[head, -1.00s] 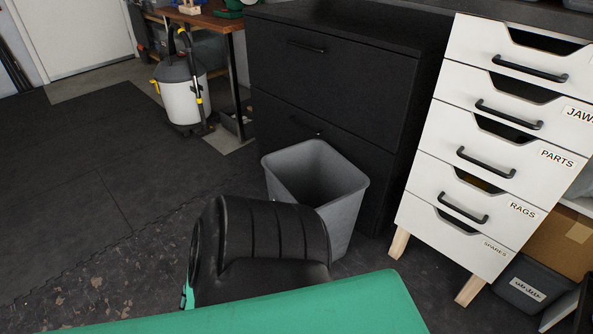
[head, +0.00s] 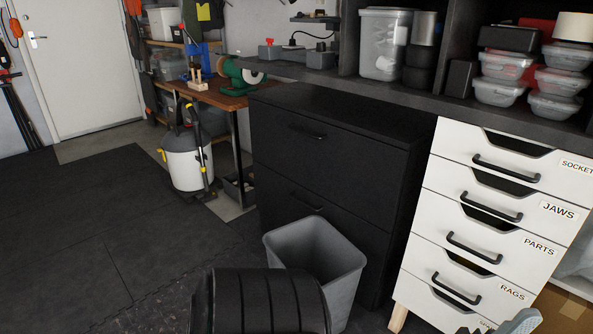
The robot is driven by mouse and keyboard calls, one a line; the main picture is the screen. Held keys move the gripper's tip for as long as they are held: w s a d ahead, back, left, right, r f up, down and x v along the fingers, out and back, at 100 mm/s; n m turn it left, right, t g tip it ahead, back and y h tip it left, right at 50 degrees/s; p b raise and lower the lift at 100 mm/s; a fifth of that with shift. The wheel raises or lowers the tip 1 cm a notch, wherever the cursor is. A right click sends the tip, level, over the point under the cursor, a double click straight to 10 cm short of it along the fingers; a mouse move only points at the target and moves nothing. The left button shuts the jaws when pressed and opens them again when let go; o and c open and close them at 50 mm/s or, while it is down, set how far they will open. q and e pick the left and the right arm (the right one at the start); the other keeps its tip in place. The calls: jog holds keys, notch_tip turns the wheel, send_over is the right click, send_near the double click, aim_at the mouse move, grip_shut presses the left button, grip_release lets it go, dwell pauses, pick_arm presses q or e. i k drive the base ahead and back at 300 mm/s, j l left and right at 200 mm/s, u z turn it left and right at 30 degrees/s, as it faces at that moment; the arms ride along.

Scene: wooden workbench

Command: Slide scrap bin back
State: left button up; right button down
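The scrap bin (head: 342,290) is a grey, open-topped plastic bin with a squarish rim. It stands upright on the floor in front of the black cabinet (head: 325,165), just left of the white drawer unit. Its inside looks empty as far as I can see. Its lower front left is hidden behind a black ribbed shape that I think is mine. A small grey-blue piece at the bottom right edge, in front of the lowest drawer, may be part of my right arm; its fingers cannot be made out. My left gripper is not in view. Nothing is seen touching the bin.
The white drawer unit (head: 470,226) on wooden legs stands right of the bin. A white and black shop vacuum (head: 187,160) stands at the left by a wooden bench (head: 212,96). Dark floor (head: 60,230) is clear on the left. Shelving with clear tubs is above.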

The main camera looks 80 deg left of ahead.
aim_at(310, 243)
jog(key=u, duration=1.8)
jog(key=i+l, duration=0.15)
jog(key=i, duration=0.5)
